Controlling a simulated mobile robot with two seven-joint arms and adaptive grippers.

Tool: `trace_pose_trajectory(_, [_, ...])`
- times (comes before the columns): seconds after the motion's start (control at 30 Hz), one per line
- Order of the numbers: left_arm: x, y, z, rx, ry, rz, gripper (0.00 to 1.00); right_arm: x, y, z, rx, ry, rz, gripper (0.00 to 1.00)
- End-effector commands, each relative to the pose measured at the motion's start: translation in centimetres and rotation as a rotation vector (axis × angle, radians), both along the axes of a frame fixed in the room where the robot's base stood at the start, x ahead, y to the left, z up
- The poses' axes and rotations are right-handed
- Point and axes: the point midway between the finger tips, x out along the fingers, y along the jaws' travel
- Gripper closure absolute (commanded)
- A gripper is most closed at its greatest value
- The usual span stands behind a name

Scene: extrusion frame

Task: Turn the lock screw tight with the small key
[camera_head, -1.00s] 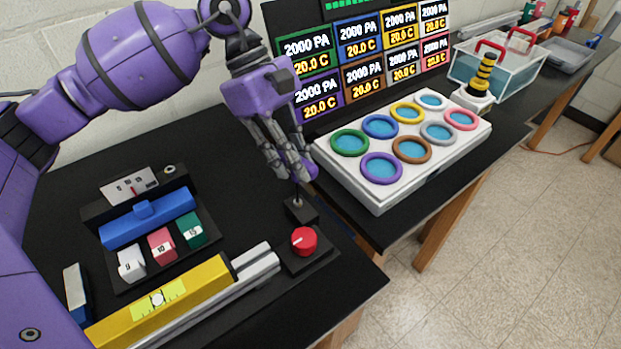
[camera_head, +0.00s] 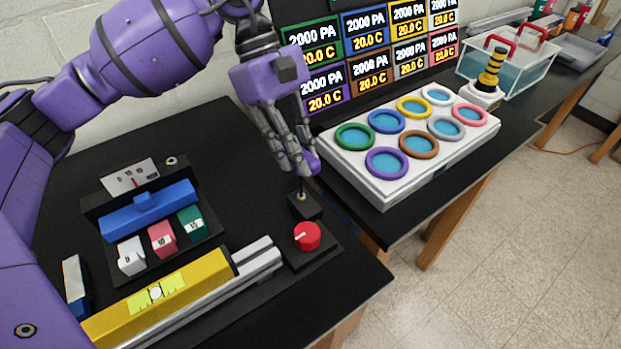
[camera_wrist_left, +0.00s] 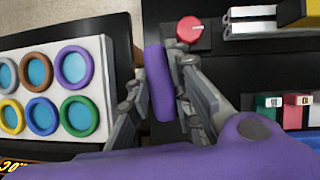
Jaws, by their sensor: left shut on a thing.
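My left gripper (camera_head: 292,160) is shut on a purple handle, which I take to be the small key (camera_wrist_left: 159,82). In the left wrist view it is a long purple bar between the fingers. In the head view only its end shows past the fingertips. A thin dark shaft runs down from the fingers to a small black block (camera_head: 305,207) with a brass-coloured spot on top, apparently the lock screw (camera_head: 302,197). The fingers hide much of the key, and I cannot tell how deep its tip sits. My right gripper is not in view.
A red knob (camera_head: 307,236) stands just in front of the block. A yellow level bar (camera_head: 160,295) on grey rails lies to the left, with a blue slider (camera_head: 150,212) and white, red and green blocks behind. A white tray of coloured rings (camera_head: 385,192) is at the right.

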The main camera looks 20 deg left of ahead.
Motion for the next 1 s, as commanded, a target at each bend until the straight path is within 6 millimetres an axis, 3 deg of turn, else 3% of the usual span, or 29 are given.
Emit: trace_pose_trajectory(1.0, [-0.1, 0.0, -0.3, 0.002, 0.005, -0.131, 1.0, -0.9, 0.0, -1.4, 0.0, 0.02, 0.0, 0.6])
